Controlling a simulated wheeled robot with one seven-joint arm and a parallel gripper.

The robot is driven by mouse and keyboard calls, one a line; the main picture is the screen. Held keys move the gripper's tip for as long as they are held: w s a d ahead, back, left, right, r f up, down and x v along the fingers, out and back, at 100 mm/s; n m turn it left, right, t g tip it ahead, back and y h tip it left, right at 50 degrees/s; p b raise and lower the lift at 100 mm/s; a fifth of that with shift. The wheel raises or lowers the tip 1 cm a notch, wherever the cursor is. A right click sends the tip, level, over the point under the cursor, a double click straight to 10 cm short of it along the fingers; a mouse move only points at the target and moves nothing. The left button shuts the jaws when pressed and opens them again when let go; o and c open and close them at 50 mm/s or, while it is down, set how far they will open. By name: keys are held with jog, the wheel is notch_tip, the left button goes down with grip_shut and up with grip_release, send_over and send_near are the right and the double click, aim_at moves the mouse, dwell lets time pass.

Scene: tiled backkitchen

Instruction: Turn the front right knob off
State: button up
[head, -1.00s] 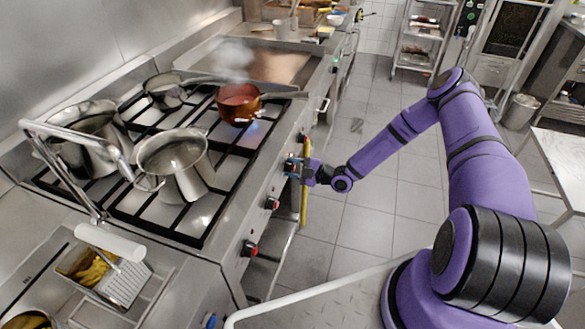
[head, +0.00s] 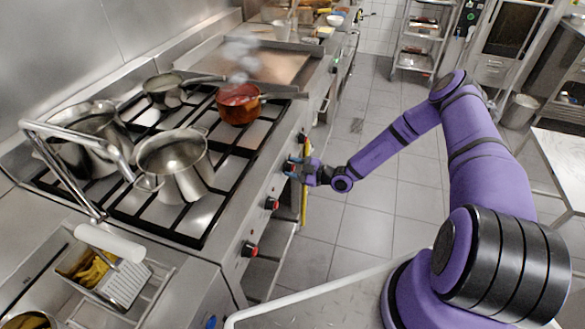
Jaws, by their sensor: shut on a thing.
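The stove's front panel (head: 232,273) carries a row of knobs with red marks. Two knobs stand clear: one nearest to me (head: 250,249) and one further along (head: 271,204). My gripper (head: 291,168) is at the panel beyond these two, shut on a knob whose body its fingers mostly hide. A copper pan (head: 238,109) with red contents sits on the burner at the right front of the hob, behind my gripper. No flame shows under it in this view.
A large steel pot (head: 180,181) stands at the hob's near front. Other pans are at the back. The tiled floor (head: 372,225) right of the stove is clear.

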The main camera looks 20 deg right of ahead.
jog(key=shift+f, duration=0.1)
jog(key=o, duration=0.9)
jog(key=v, duration=1.1)
